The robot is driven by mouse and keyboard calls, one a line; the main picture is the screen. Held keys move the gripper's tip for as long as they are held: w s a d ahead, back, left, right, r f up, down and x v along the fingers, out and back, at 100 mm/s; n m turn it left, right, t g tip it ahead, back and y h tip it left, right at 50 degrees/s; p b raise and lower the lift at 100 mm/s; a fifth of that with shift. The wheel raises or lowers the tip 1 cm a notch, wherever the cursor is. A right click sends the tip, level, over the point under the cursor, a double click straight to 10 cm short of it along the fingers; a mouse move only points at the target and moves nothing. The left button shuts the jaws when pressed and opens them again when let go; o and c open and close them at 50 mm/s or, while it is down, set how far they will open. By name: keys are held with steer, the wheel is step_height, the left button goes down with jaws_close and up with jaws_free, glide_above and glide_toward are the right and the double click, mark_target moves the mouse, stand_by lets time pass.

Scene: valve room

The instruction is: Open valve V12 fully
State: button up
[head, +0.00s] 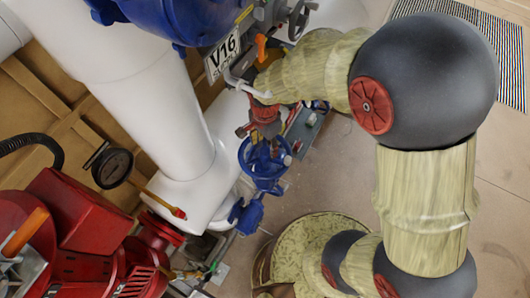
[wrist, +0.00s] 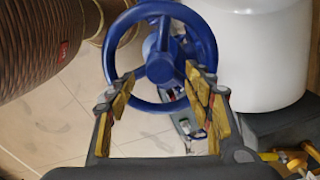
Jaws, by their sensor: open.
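A blue handwheel (wrist: 161,67) with spokes and a round hub fills the upper middle of the wrist view. A blue handwheel also shows in the head view (head: 262,166), just below my gripper (head: 262,127). In the wrist view my gripper (wrist: 159,84) is open, its yellow-padded fingers to the left and right of the wheel's lower part. I cannot tell whether the fingers touch the rim. No V12 label is readable. The only readable valve sign is a white V16 plate (head: 222,55) in the head view, above and left of the gripper.
A large white pipe (head: 150,100) runs down beside the wheel. A big blue body (head: 175,15) is at the top. In the wrist view, a brown ribbed hose (wrist: 50,50) is left and a white cylinder (wrist: 262,55) right.

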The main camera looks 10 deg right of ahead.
mark_target(265, 151)
steer(key=shift+f+b, duration=1.4)
steer(key=shift+f, duration=0.9)
steer(key=shift+s+f, duration=0.1)
steer(key=shift+f, duration=0.25)
steer(key=shift+o, duration=0.4)
steer(key=shift+c, duration=1.2)
